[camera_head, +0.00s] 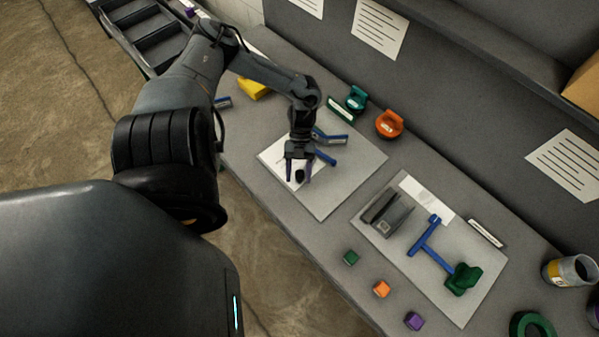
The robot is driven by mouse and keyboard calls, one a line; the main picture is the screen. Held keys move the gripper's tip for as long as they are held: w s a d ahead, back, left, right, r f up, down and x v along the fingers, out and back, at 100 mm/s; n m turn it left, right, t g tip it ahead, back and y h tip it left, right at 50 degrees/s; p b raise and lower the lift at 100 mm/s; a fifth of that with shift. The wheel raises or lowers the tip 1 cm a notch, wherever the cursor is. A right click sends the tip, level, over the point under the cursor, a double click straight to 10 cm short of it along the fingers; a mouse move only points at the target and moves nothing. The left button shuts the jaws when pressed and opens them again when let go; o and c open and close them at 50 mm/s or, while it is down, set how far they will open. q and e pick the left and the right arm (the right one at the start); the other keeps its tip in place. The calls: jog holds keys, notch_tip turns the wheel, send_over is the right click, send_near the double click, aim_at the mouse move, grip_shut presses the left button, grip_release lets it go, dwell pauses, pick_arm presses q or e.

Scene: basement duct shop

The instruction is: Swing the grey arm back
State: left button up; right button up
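My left gripper (299,178) points down over the left grey board (350,180). Its two fingers stand apart, with a small dark knob-like piece (300,175) showing between them; I cannot tell whether they touch it. Blue bars (327,157) stick out to the right from behind the gripper, which hides much of what stands there. No grey arm shows clearly. A grey block-like fixture (386,213) sits on the right board (462,308), beside a blue T-shaped bar (429,243) and a green piece (463,279). My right gripper is not in view.
A teal (355,99) and an orange (389,124) object stand behind the left board. A yellow piece (253,88) lies at left, a can (570,271) at right.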

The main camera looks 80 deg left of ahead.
pick_arm(q)
jog(key=shift+w, duration=0.1)
jog(key=b+v, duration=0.2)
jog(key=v, duration=0.8)
jog(key=shift+a+r, duration=0.25)
jog(key=shift+a, duration=0.05)
dwell(0.3)
